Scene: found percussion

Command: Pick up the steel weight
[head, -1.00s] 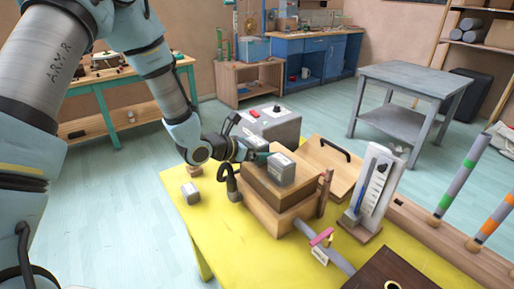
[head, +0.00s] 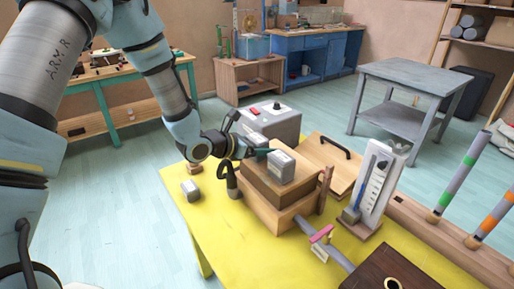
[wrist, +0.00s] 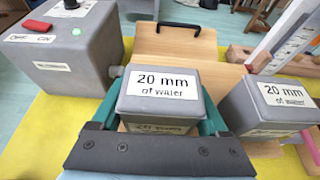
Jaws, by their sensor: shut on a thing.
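The steel weight (wrist: 160,90), a grey block labelled "20 mm of water", sits between the teal fingers in the wrist view. My gripper (wrist: 158,108) is shut on it, one finger at each side. A second grey weight (wrist: 275,105) with the same label stands just right of it. In the head view my gripper (head: 263,153) is over the wooden box (head: 268,187), and a grey weight (head: 281,167) shows at its fingers. The fingertips are partly hidden there. I cannot tell how far the held weight is above the box.
A grey control box (head: 271,122) stands behind, with a handled wooden board (head: 325,165) beside it. A gauge (head: 373,190) is to the right.

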